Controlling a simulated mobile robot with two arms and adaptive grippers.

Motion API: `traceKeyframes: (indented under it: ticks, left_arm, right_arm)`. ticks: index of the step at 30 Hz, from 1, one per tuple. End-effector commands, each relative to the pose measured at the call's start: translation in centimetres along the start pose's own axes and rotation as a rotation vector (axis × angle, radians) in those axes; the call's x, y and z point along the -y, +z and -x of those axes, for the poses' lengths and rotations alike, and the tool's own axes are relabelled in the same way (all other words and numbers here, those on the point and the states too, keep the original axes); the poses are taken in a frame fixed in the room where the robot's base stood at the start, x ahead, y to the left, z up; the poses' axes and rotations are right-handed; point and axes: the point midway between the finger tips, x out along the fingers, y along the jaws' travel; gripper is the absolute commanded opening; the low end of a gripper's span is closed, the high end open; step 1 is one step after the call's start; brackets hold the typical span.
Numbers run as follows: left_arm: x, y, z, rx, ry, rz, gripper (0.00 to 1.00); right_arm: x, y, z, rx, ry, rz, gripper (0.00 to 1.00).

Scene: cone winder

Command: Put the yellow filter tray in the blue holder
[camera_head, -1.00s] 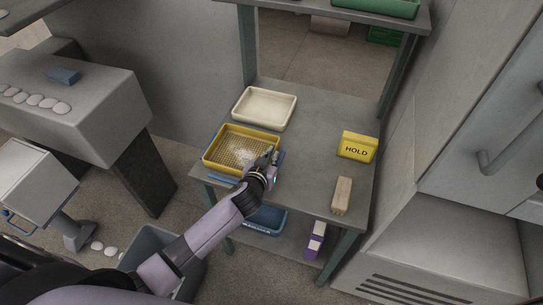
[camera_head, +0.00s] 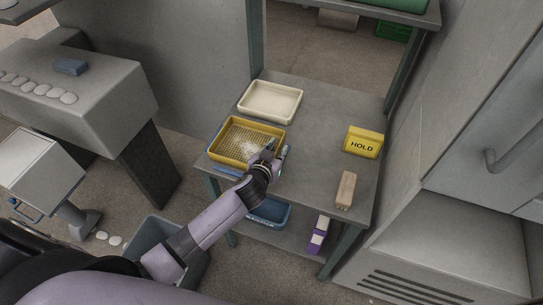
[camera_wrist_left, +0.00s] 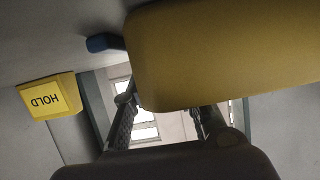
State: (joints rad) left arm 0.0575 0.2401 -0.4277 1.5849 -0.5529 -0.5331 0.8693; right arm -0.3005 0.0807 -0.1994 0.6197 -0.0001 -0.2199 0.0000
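The yellow filter tray (camera_head: 237,155), with a mesh bottom and a pale patch on it, is at the table's left front. Parts of the blue holder (camera_head: 227,172) show at the tray's left and front edges; the tray hides the rest, so I cannot tell whether it is fully seated. My left gripper (camera_head: 277,150) is at the tray's right front corner with its fingers apart. In the left wrist view the fingers (camera_wrist_left: 167,110) are spread with nothing visible between them, and the yellow tray (camera_wrist_left: 225,50) fills the upper right, close by. My right gripper is not in view.
A cream tray (camera_head: 271,100) lies behind the yellow one. A yellow HOLD sign (camera_head: 363,142) and a wooden block (camera_head: 346,189) stand on the table's right. A blue bin (camera_head: 270,212) and a purple-white box (camera_head: 318,235) are on the lower shelf. The table's middle is clear.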

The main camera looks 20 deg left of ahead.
Motion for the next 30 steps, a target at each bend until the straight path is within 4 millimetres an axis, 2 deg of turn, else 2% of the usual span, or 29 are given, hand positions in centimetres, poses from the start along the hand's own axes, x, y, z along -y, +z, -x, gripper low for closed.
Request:
traceKeyframes:
  ticks: [18,24,30]
  left_arm:
    - [0.0,0.2,10.5,0.001,0.001,0.002,0.25]
    - [0.0,0.0,11.8,0.0,-0.001,0.001,0.25]
    - [0.0,0.0,11.9,0.0,-0.001,0.0,0.25]
  right_arm:
    - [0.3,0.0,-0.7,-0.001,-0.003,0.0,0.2]
    - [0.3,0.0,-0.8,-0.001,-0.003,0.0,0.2]
    - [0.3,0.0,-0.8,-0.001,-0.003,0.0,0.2]
